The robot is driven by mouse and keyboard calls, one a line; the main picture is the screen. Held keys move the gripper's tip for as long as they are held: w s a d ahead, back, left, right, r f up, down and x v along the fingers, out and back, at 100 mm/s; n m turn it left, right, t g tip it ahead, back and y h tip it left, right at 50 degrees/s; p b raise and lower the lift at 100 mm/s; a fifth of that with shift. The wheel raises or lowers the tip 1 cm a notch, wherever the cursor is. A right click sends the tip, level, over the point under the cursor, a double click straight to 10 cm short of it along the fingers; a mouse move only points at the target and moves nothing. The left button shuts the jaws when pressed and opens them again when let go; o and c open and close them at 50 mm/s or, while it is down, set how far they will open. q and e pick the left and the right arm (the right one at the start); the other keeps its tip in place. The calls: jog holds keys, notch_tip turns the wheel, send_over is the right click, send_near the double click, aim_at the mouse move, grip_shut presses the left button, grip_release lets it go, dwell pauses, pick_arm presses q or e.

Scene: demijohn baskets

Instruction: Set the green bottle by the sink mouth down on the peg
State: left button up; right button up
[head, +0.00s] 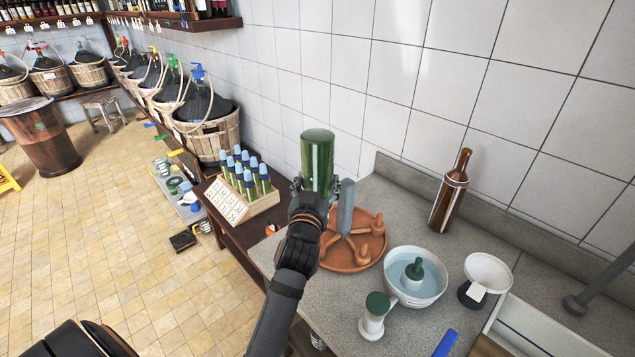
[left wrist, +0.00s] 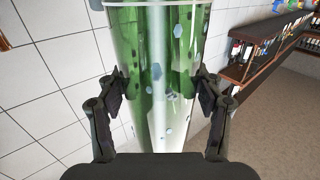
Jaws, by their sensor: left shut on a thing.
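The green bottle (head: 317,158) is held up in my left gripper (head: 316,190), with its broad, rounded end upward. Its lower part and mouth are hidden behind my gripper and wrist in the head view. In the left wrist view, the two fingers are closed on both sides of the clear green glass (left wrist: 158,60). A round orange-brown tray (head: 375,262) with several stubby pegs (head: 362,254) lies on the counter just behind and right of my left wrist. A grey upright post (head: 346,210) rises over the tray, right beside the gripper. My right gripper is out of view.
A brown bottle (head: 449,195) stands by the wall. A white bowl of water (head: 432,294), a white funnel-like cup (head: 490,270) and a green-topped white piece (head: 374,318) crowd the grey counter (head: 395,205). A wooden rack of blue-capped tubes (head: 262,203) stands left of the gripper.

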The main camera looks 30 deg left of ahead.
aim_at(317, 164)
pick_arm(q)
jog(key=shift+f, duration=0.15)
dwell(0.7)
jog(key=shift+f+b, duration=2.15)
jog(key=shift+f, duration=0.1)
dwell(0.3)
jog(key=o, duration=1.8)
jog(key=shift+o, duration=0.2)
notch_tip(317, 164, up, 10)
